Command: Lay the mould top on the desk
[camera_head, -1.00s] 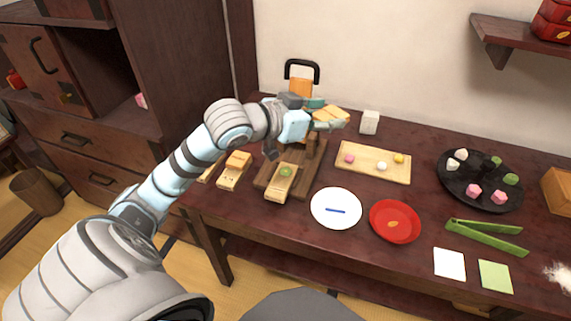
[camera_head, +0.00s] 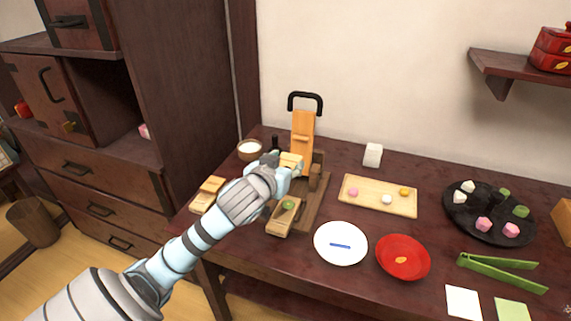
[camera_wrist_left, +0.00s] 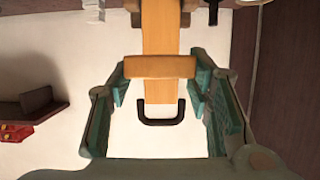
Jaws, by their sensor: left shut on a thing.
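The mould top, a pale wooden block (camera_head: 291,161), is held in my left gripper (camera_head: 287,169) in front of the upright orange press lever (camera_head: 303,130). The left wrist view shows the wooden block (camera_wrist_left: 160,67) between the teal fingers of the left gripper (camera_wrist_left: 160,85), which are shut on its ends. A wooden mould piece (camera_head: 283,222) with a green sweet (camera_head: 289,205) lies below, on the front of the dark press base (camera_head: 318,208). The dark desk (camera_head: 350,166) extends to the right. My right gripper is not in view.
Another wooden mould piece (camera_head: 207,193) lies at the desk's left end, with a bowl (camera_head: 250,150) behind. A wooden board of sweets (camera_head: 370,207), white plate (camera_head: 341,256), red plate (camera_head: 403,272) and green tongs (camera_head: 500,263) lie right of the press.

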